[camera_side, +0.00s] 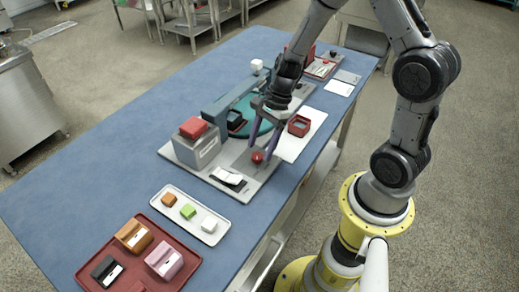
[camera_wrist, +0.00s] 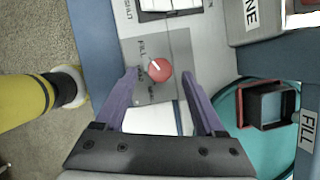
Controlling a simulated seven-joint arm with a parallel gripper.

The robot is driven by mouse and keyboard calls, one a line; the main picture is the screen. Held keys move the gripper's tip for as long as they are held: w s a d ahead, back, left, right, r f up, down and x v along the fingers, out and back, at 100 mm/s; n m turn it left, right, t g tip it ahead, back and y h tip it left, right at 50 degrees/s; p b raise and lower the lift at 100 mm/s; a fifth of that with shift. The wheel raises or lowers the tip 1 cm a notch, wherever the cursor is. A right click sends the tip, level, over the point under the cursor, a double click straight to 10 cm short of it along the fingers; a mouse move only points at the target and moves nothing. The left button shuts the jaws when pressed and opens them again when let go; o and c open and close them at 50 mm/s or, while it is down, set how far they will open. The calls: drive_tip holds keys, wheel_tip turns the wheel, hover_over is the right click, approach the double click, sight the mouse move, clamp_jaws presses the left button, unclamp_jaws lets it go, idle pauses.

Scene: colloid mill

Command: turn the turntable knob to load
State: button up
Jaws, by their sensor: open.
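The red round knob (camera_side: 257,157) sits on the grey base plate beside the teal turntable (camera_side: 238,127). In the wrist view the knob (camera_wrist: 161,71) carries a white mark toward its upper left, on the side of the printed word FILL. Other print below it is too small to read surely. My gripper (camera_side: 262,149) is open, its purple fingers pointing down at the knob. In the wrist view the fingertips lie to either side of the knob, with visible gaps; I cannot tell their height over it. A dark square cup (camera_wrist: 277,106) with a red-brown holder stands on the turntable.
A grey box with a red block (camera_side: 193,127) stands left of the turntable. A red open box (camera_side: 299,125) sits on a white mat at the right. A white tray (camera_side: 172,213) of small cubes and a red tray (camera_side: 150,220) lie in front.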

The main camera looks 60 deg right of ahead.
drive_tip(key=shift+x, duration=0.95)
clamp_jaws()
